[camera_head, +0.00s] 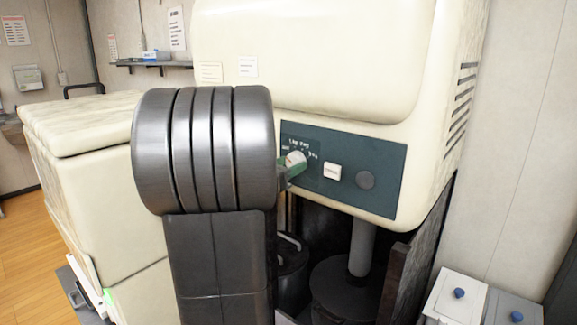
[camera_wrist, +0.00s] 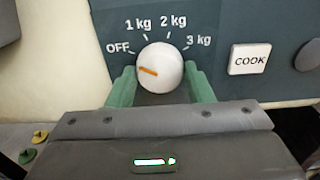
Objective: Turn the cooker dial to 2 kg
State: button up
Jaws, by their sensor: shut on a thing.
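The cooker dial (camera_wrist: 160,62) is a round white knob with an orange mark on the dark panel. Its mark points left, towards the OFF side and a little below the OFF label. The 2 kg label (camera_wrist: 173,22) is above the dial, slightly right of its centre. My gripper (camera_wrist: 160,82) has its green fingers on the dial's left and right sides, shut on it.
The white COOK button (camera_wrist: 249,59) is right of the dial. A round dark grille (camera_head: 365,180) is further right on the panel. Below the cooker stand a dark pot (camera_head: 292,280) and a column.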

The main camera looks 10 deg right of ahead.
jog(key=shift+f+m+b, duration=0.15)
jog(key=shift+m+b, duration=0.15)
jog(key=shift+b, duration=0.25)
jog(key=m+b, duration=1.5)
jog(key=b, duration=0.7)
jog(key=o, duration=1)
